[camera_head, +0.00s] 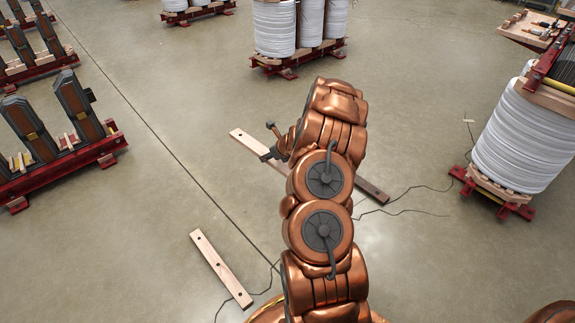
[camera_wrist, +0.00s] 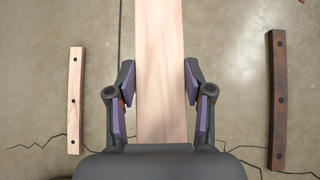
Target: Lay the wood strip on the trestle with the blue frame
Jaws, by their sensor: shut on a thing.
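My gripper (camera_head: 270,153) shows only partly in the head view. No blue-framed trestle is seen; the trestles in view have red frames.
Another pale strip with holes (camera_head: 220,267) lies on the floor at lower left, and a dark strip (camera_head: 371,191) right of my arm. Red trestles carry dark cores (camera_head: 30,130) at left and white coils (camera_head: 525,135) at right. The middle floor is open.

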